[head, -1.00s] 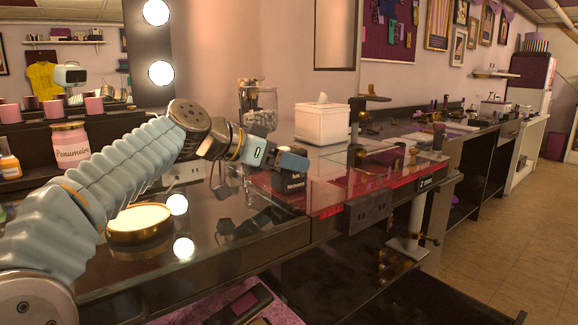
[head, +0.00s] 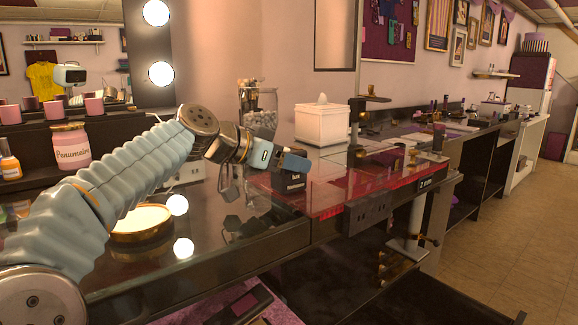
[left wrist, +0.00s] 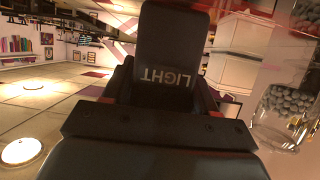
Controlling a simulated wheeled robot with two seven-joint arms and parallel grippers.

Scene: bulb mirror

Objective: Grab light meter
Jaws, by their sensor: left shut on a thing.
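My left gripper (head: 280,162) comes in from the left over the glass counter. The light meter (left wrist: 167,55) is a dark block with the word "LIGHT" on it, upside down in the left wrist view. It sits between the fingers of my left gripper (left wrist: 160,95), which is shut on it. In the head view, the dark light meter (head: 290,182) shows just below the gripper's end, partly hidden by it. I cannot tell in the head view whether its base touches the glass. My right gripper is not in view.
A white tissue box (head: 322,124) stands behind the gripper. A glass jar of pale balls (head: 262,108) is left of the box. A round gold-rimmed dish (head: 141,221) lies on the counter (head: 215,240) near my arm. A pink jar (head: 70,145) stands at the left.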

